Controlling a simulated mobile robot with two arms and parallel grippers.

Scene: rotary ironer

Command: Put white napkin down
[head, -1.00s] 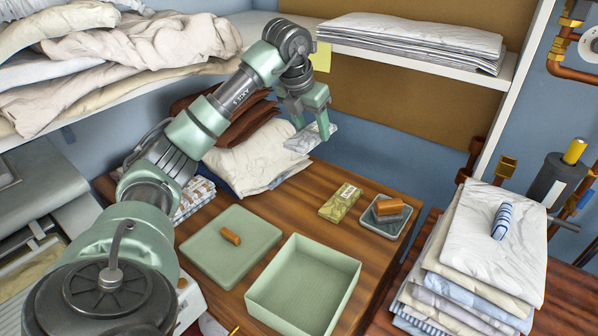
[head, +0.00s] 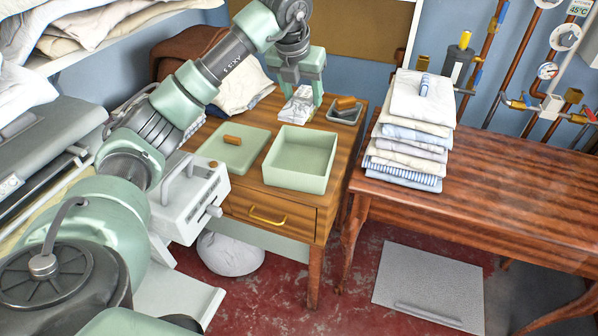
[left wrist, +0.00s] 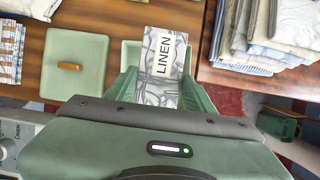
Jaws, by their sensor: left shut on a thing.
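My left gripper (head: 303,90) is shut on the white napkin (head: 297,106), a folded, grey-patterned cloth. It hangs from the fingers over the back of the small wooden table (head: 316,215), behind the open green box (head: 300,176). I cannot tell from the head view whether it touches the table. In the left wrist view the napkin (left wrist: 162,66) has a "LINEN" label and lies between the fingers (left wrist: 160,92), hiding part of the green box (left wrist: 130,54). My right gripper is not in view.
The green lid (head: 234,148) with an orange handle lies left of the box. A small grey tray (head: 344,115) with an orange-brown block stands right of the napkin. A folded linen stack (head: 410,140) stands on the larger table (head: 500,185), whose right part is bare.

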